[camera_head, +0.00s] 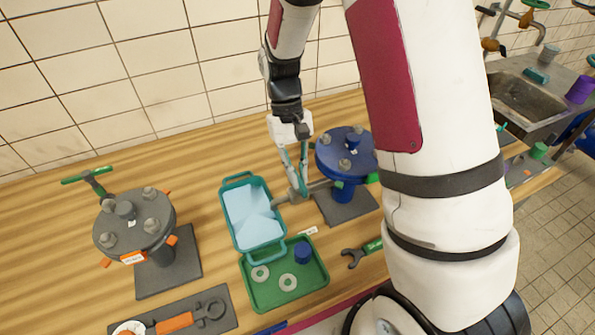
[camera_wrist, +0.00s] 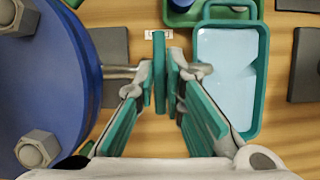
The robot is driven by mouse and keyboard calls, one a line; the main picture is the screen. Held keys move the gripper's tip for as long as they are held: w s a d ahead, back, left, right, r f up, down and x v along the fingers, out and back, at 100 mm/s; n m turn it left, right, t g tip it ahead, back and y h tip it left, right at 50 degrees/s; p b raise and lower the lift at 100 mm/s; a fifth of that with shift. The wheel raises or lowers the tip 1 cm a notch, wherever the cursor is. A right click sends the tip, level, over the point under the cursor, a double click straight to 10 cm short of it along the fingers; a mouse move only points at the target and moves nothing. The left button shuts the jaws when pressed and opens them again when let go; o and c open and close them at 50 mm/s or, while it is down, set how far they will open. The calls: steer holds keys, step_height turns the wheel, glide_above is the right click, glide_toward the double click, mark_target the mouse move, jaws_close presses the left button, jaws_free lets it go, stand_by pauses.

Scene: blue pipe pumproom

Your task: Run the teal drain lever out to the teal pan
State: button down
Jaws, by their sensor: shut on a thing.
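The blue round flange (camera_head: 345,151) stands on a dark plate at the right of the bench. A grey drain pipe (camera_head: 319,186) runs from it leftward to the rim of the teal pan (camera_head: 229,219), which has a pale blue inside. My gripper (camera_head: 297,187) reaches down to the pipe beside the pan and is shut on the teal drain lever (camera_wrist: 159,70). In the wrist view the lever stands upright between the fingertips, across the pipe. The pan (camera_wrist: 263,80) lies to the right there. The lever is mostly hidden in the head view.
A green tray (camera_head: 262,297) with washers and a blue piece sits in front of the pan. A grey flange (camera_head: 134,224) stands at left. Wrenches lie near the front edge. A sink (camera_head: 525,98) is at far right. The bench behind the pan is clear.

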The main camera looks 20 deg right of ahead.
stand_by(0.3)
steer(key=c, duration=1.7)
jaws_free()
steer(key=v, duration=1.2)
